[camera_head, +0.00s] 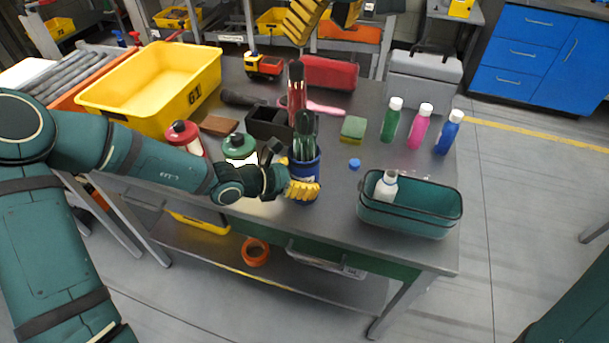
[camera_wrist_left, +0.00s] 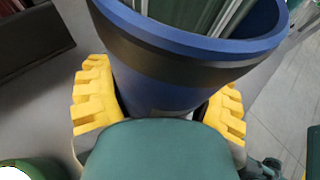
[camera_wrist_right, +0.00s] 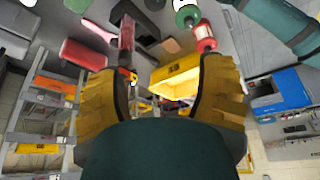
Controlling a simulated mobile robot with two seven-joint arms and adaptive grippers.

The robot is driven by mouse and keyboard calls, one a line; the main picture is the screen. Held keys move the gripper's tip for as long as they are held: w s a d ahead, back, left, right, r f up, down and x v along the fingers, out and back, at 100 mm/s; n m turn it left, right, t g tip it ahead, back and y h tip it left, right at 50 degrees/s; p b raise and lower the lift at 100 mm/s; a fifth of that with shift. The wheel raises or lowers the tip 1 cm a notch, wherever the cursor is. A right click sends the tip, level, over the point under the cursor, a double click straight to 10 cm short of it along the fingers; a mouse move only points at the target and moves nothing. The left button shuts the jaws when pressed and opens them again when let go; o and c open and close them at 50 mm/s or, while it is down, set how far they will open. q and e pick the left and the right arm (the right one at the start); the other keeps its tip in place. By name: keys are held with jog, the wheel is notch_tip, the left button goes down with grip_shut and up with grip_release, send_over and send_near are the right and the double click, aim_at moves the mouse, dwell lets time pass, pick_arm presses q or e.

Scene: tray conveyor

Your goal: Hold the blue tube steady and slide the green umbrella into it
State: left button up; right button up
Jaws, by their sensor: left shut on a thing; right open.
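The blue tube (camera_head: 304,167) stands upright near the table's front edge. My left gripper (camera_head: 303,190) is shut around its lower part; the left wrist view shows the yellow fingers on both sides of the tube (camera_wrist_left: 165,75). The green umbrella (camera_head: 305,135) is upright inside the tube, its upper part sticking out; its folded green cloth (camera_wrist_left: 195,15) shows within the rim in the left wrist view. How deep it sits is hidden. My right gripper (camera_head: 326,16) is open and empty, high beyond the tube; its spread fingers (camera_wrist_right: 160,88) show in the right wrist view.
A red umbrella (camera_head: 297,92) stands just behind the tube by a black holder (camera_head: 264,127). A white bottle with a green cap (camera_head: 240,149) stands left of the tube. A teal bin (camera_head: 420,212) and several bottles are at right; a yellow crate (camera_head: 150,85) is at left.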

dwell(0.3)
pick_arm(q)
jog(key=o, duration=1.2)
jog(key=v, duration=0.6)
jog(key=shift+a+r, duration=0.15)
jog(key=shift+a, duration=0.05)
jog(key=shift+s+a+r, duration=0.15)
jog(key=shift+s+a, duration=0.2)
jog(key=shift+a, duration=0.05)
